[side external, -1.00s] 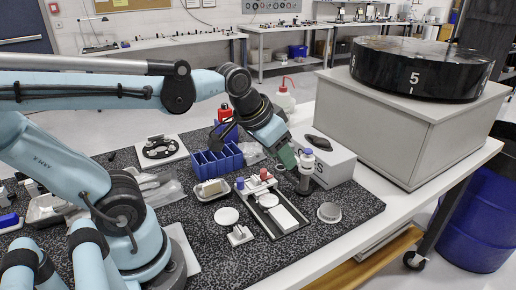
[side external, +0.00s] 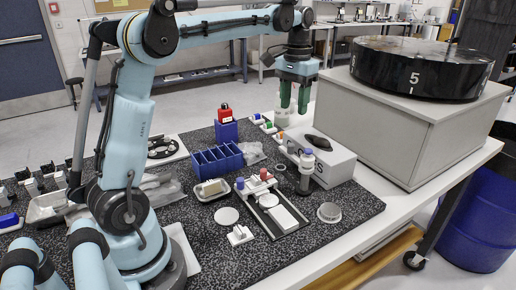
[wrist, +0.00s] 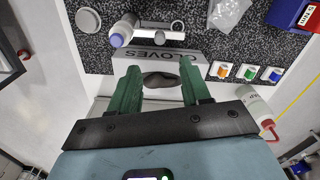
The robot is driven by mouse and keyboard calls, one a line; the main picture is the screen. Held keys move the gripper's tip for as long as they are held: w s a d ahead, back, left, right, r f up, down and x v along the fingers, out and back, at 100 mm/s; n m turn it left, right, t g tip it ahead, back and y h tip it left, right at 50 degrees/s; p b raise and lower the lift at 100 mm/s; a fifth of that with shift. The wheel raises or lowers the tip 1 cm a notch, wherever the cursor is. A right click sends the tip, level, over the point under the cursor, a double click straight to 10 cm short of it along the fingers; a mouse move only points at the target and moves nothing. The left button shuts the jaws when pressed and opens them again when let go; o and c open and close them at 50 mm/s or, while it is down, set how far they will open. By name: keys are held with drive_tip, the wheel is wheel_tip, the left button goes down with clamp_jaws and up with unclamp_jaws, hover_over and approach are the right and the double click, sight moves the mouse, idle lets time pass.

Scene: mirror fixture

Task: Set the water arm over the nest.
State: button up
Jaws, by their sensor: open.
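My gripper (side external: 294,108) is raised above and behind the glove box, pointing down, its green fingers apart with nothing between them. In the wrist view its fingertips (wrist: 162,80) frame the box's dark opening. A blue-capped upright cylinder (side external: 307,170) stands in front of the box, with a pale bar beside it; this looks like the water arm. The cylinder also shows in the wrist view (wrist: 121,33), apart from my fingers. A fixture tray (side external: 290,226) with a round white disc (side external: 268,201) and red and blue knobs lies to its left. I cannot tell which part is the nest.
A white bottle with a red spout (wrist: 254,97) is close by. Blue bins (side external: 218,158), a metal round dish (side external: 329,212) and a large grey cabinet (side external: 395,125) surround the work area.

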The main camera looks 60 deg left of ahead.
sight(291, 144)
wheel_tip(291, 144, down, 12)
drive_tip(key=shift+r, duration=0.1)
idle(0.5)
clamp_jaws()
idle(0.3)
